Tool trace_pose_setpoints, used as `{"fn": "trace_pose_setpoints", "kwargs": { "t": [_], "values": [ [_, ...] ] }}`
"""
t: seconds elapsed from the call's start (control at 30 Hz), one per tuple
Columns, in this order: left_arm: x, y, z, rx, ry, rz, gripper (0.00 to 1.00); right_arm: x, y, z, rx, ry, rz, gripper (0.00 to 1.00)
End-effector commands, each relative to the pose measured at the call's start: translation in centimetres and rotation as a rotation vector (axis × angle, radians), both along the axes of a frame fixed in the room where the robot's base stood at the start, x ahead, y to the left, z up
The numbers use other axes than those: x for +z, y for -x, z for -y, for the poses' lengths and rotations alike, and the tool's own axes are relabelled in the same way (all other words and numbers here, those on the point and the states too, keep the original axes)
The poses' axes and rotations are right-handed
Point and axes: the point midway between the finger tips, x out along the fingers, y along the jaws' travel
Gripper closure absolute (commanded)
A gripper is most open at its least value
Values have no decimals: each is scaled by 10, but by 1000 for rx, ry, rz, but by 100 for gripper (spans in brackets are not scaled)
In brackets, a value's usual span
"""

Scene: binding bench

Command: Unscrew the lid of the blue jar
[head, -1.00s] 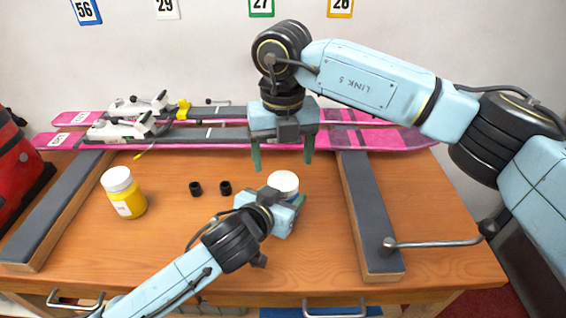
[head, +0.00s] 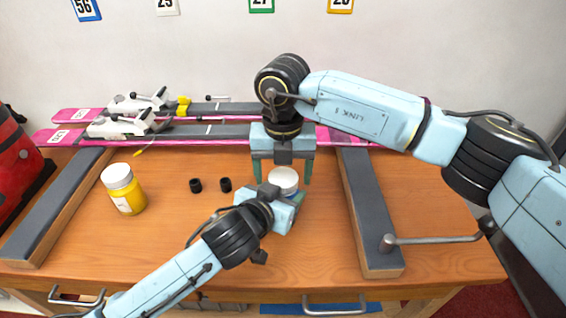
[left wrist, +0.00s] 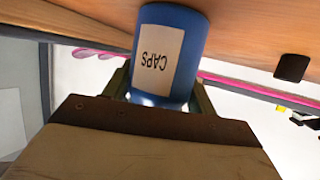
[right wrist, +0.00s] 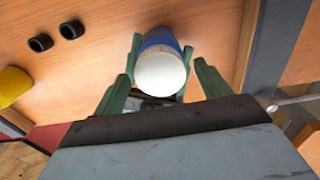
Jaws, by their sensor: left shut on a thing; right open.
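The blue jar (left wrist: 167,55) with a "CAPS" label stands upright on the bench, and my left gripper (left wrist: 160,95) is shut around its body. In the head view my left gripper (head: 287,203) hides most of the jar. Its white lid (head: 284,180) is on top and also shows in the right wrist view (right wrist: 160,74). My right gripper (head: 281,180) points down from above, open, with its green fingers on either side of the lid. In the right wrist view there are gaps between the fingers (right wrist: 163,80) and the lid.
A yellow jar with a white lid (head: 125,192) stands at the left. Two small black caps (head: 210,186) lie between it and the blue jar. Padded supports (head: 370,210) flank the work area. Pink skis (head: 230,133) with bindings lie across the back.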

Motion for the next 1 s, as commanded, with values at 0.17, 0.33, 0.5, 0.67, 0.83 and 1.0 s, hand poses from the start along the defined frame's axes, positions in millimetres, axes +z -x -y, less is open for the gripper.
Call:
{"fn": "trace_pose_setpoints", "kwargs": {
  "t": [0.17, 0.33, 0.5, 0.67, 0.83, 1.0],
  "values": [
    [0, 0, 0, -1, 0, -1, 100, 0, 0, 0, 0, 0, 0, 25],
    [0, 0, 0, -1, 0, -1, 100, 0, 0, 0, 0, 0, 0, 44],
    [0, 0, 0, -1, 0, -1, 100, 0, 0, 0, 0, 0, 1, 66],
    [0, 0, 0, -1, 0, -1, 100, 0, 0, 0, 23, 0, 1, 73],
    [0, 0, 0, -1, 0, -1, 100, 1, -1, 0, 200, 2, 3, 73],
    [0, 0, 0, -1, 0, -1, 100, 1, 0, 0, 296, 0, 1, 73]
  ]
}}
